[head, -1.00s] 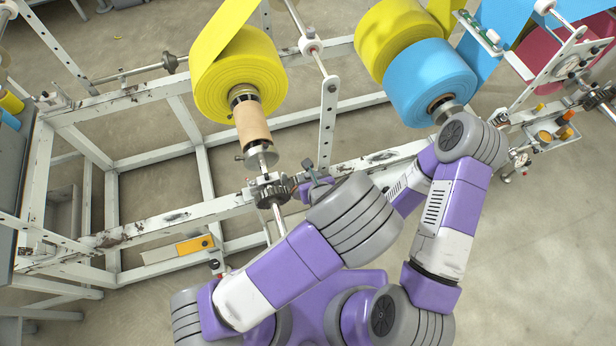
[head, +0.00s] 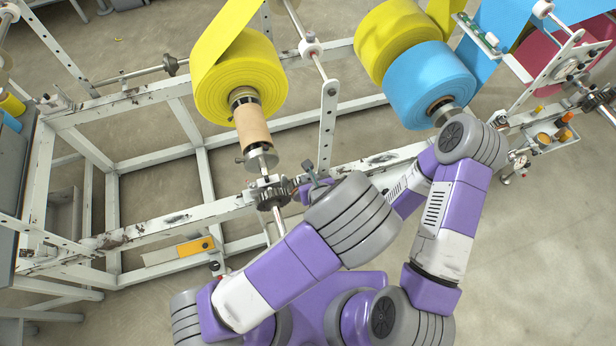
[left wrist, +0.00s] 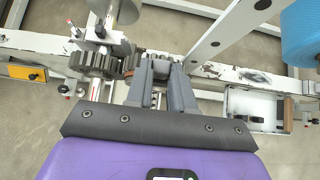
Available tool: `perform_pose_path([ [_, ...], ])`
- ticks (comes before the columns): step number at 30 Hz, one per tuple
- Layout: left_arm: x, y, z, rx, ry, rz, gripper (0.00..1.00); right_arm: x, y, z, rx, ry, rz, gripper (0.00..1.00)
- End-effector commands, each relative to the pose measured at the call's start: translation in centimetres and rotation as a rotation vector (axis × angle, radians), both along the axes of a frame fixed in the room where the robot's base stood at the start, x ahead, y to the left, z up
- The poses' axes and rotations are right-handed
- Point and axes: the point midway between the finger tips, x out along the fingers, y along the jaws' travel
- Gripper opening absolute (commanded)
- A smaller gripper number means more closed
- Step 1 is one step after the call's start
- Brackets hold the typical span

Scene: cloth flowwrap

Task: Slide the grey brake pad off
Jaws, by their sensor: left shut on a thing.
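My left gripper (left wrist: 160,84) is shut on a small grey block, which looks like the grey brake pad (left wrist: 161,69), between its fingertips in the left wrist view. The block is beside a dark toothed wheel (left wrist: 98,64) on the shaft, and I cannot tell whether they touch. In the head view the left gripper (head: 312,186) is mostly hidden behind my own arm, just right of the same toothed wheel (head: 274,193). The brake pad's outline is not clear there. My right gripper is not in view.
The shaft carries a yellow roll (head: 240,80) and a bare cardboard core (head: 254,127). A blue roll (head: 430,82) stands to the right. The white frame rail (head: 180,216) runs under the work, with an upright post (head: 328,125) close by. Floor at the lower right is clear.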

Motion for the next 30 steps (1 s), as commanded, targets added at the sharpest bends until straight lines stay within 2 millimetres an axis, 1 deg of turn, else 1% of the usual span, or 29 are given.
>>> perform_pose_path([
  [1, 0.0, 0.0, 0.5, -0.001, 0.0, 0.001, 0.0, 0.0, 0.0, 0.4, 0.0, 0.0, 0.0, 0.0],
  [30, 0.0, 0.0, 5.3, -0.001, 0.001, 0.001, 0.0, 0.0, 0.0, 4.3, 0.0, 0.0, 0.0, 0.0],
])
